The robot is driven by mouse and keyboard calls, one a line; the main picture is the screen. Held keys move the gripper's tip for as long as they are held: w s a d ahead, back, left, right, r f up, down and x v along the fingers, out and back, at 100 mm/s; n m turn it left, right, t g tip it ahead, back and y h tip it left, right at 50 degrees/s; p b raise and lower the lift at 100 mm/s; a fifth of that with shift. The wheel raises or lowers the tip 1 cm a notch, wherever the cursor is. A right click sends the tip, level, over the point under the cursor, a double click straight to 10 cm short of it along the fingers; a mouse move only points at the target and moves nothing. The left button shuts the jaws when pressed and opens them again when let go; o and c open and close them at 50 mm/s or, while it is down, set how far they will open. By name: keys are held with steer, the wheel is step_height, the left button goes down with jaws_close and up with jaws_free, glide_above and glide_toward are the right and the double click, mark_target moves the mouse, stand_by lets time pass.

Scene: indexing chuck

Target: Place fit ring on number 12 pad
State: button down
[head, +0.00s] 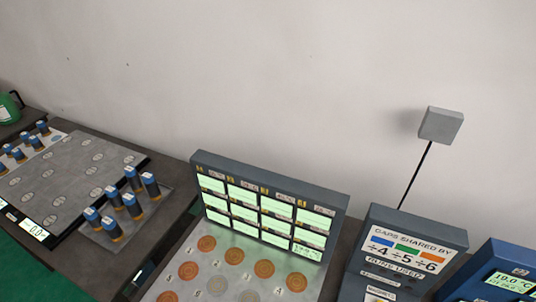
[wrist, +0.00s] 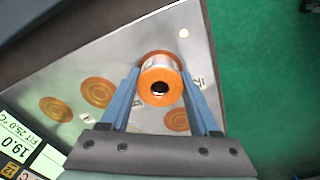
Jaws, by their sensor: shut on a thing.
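In the wrist view my gripper (wrist: 160,92) has its two blue fingers shut on the fit ring (wrist: 162,72), a short silver cylinder with an orange end face and a dark central hole. Behind the ring is the metal pad plate (wrist: 120,50), with an orange pad partly hidden by it. I cannot tell whether the ring touches the plate. In the head view the plate shows orange pads (head: 207,243) and grey pads (head: 247,296) in rows. My gripper is not in the head view. I cannot make out which pad is number 12.
A display panel (head: 270,205) with several green screens stands behind the plate. A sign box (head: 410,245) and a blue readout box (head: 510,275) stand to its right. At left are a grey board (head: 70,180) and several blue-and-black cylinders (head: 132,205). Green floor (wrist: 260,80) is at right in the wrist view.

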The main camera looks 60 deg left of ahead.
steer(key=shift+s+d+f, duration=0.1)
steer(key=shift+s+f, duration=0.05)
steer(key=shift+f, duration=0.4)
steer(key=shift+c, duration=0.7)
jaws_free()
steer(key=shift+f, duration=0.15)
steer(key=shift+s, duration=0.15)
step_height(320, 180, up, 14)
steer(key=shift+w+f, duration=0.15)
steer(key=shift+w, duration=0.15)
